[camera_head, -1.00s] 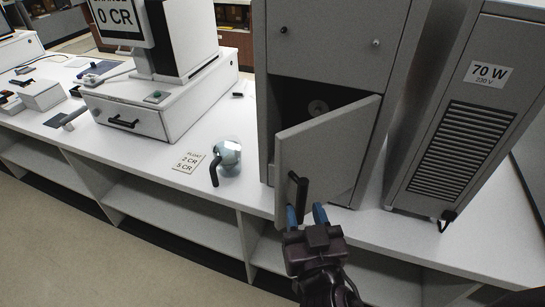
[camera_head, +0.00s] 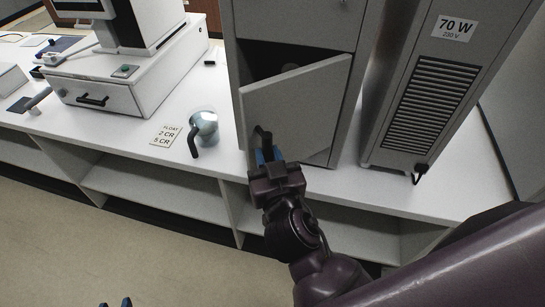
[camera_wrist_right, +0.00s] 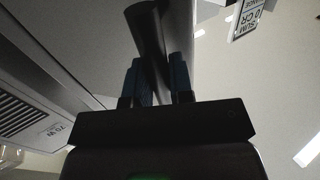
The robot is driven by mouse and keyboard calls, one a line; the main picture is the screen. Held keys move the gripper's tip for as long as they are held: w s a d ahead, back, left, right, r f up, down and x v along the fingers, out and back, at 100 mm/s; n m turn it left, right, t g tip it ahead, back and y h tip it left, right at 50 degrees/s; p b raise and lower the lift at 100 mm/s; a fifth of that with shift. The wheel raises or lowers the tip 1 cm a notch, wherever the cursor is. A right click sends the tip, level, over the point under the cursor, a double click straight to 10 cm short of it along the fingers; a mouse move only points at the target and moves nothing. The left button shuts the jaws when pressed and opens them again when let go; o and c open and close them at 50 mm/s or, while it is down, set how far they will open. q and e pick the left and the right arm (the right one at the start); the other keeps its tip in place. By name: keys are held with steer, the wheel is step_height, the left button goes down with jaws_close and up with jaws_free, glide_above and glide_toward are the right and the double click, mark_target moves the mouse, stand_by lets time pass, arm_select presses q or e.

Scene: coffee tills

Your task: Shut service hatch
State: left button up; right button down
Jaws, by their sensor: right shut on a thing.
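The service hatch door (camera_head: 300,105) is a grey panel on the front of a grey cabinet (camera_head: 290,30). It stands ajar, with a dark gap above its top edge. Its black handle (camera_head: 262,136) is near the door's left edge. My right gripper (camera_head: 267,155) is shut on this handle, its blue fingers partly hiding it. In the right wrist view the dark handle (camera_wrist_right: 148,30) passes between the blue fingers (camera_wrist_right: 160,80).
A glass pot (camera_head: 204,124) with a black handle stands on the white counter (camera_head: 225,160), left of the door. A price card (camera_head: 166,135) lies beside it. A till (camera_head: 120,90) is farther left. A vented 70 W unit (camera_head: 430,90) stands to the right.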

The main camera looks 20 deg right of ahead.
mark_target(254, 142)
steer(key=shift+w+a, duration=0.2)
steer(key=shift+w, duration=0.35)
steer(key=shift+w+a, duration=0.2)
steer(key=shift+w, duration=0.35)
steer(key=w, duration=0.2)
steer(key=shift+w+a, duration=0.25)
steer(key=shift+w, duration=0.15)
steer(key=shift+w+a, duration=0.15)
steer(key=shift+w, duration=1.2)
